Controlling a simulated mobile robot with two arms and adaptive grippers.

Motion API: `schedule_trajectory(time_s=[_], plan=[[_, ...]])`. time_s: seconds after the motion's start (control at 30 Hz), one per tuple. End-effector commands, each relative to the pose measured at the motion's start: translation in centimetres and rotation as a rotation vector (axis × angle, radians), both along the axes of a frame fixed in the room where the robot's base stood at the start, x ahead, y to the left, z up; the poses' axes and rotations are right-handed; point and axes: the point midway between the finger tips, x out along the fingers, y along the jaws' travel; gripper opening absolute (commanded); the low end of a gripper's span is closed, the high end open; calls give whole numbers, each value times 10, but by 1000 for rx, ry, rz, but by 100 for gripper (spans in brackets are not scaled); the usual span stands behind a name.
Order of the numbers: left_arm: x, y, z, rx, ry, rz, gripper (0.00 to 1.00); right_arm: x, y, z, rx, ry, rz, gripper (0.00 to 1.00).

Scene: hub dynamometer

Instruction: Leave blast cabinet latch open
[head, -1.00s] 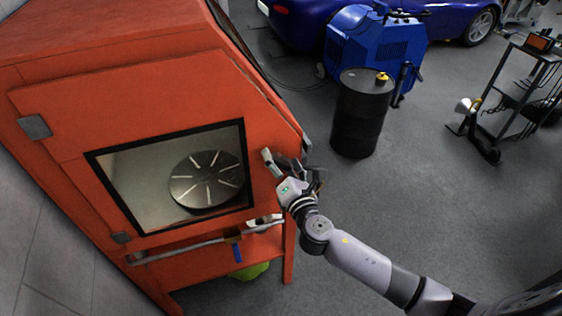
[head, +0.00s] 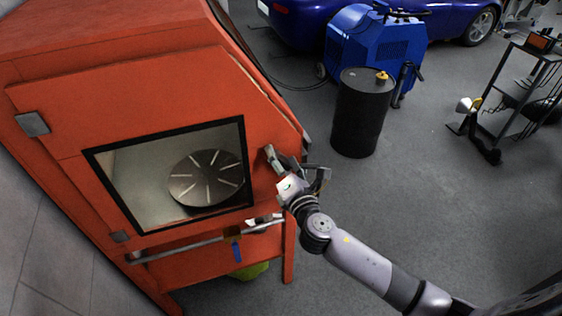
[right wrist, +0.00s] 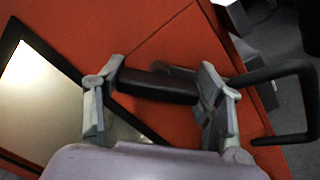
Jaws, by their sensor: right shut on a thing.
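The orange blast cabinet (head: 120,80) fills the left of the head view. Its door has a black-framed window (head: 135,185) with a round slotted plate behind it. My right gripper (head: 283,162) is at the door's right edge, beside the window. In the right wrist view, a black latch bar (right wrist: 160,86) lies between the two fingers of my right gripper (right wrist: 160,78), which is shut on it. In the head view the gripper mostly hides the latch. I cannot tell how far the latch is turned. My left gripper is not in view.
A black drum (head: 361,115) stands on the floor right of the cabinet. A blue machine (head: 375,50) and a blue car (head: 310,22) are behind it. A dark cart (head: 510,95) is at the right. A rail (head: 195,242) crosses below the window. Floor between drum and cart is clear.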

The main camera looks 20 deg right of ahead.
Motion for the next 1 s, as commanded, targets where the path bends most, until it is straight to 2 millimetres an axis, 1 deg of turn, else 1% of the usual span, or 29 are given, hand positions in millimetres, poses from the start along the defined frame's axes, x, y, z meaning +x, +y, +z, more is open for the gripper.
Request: schedule_trajectory(time_s=[0.03,0.2,0.6,0.8,1.0], plan=[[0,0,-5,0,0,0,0,0,0,-3,36,2,-2,35],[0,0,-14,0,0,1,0,0,-1,-4,178,6,-2,35],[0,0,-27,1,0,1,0,0,-1,-4,499,17,-3,35],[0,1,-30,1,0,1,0,0,-2,-4,603,20,-2,35],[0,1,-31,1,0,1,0,0,-1,-3,661,23,-2,35]])
